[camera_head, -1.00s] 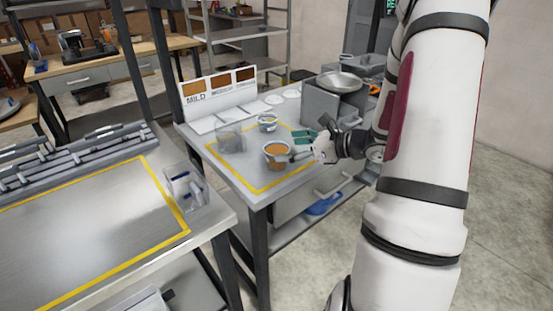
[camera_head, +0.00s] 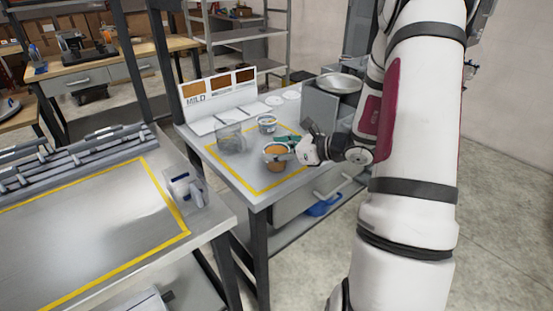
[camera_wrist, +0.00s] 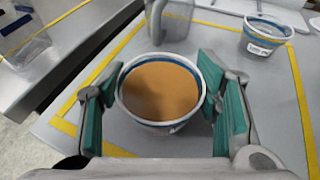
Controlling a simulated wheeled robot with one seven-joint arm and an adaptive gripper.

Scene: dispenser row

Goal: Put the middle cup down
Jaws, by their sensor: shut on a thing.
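A white, blue-banded cup with orange-brown contents (camera_head: 276,163) is at the front of the yellow-taped area on the grey table. In the wrist view the cup (camera_wrist: 160,92) is upright between the green-padded fingers of my gripper (camera_wrist: 163,95). The gripper (camera_head: 285,150) is shut on it from the right in the head view. The cup's base is mostly hidden, and I cannot tell whether it touches the table. A second, similar cup (camera_head: 267,124) stands farther back; it also shows in the wrist view (camera_wrist: 268,38).
A clear container (camera_head: 231,138) stands left of the cups. A sign with brown swatches (camera_head: 219,88) and white cards lie behind. A grey box with a metal bowl (camera_head: 339,83) stands at the back right. Taped table (camera_head: 265,190) is bare in front of the cup.

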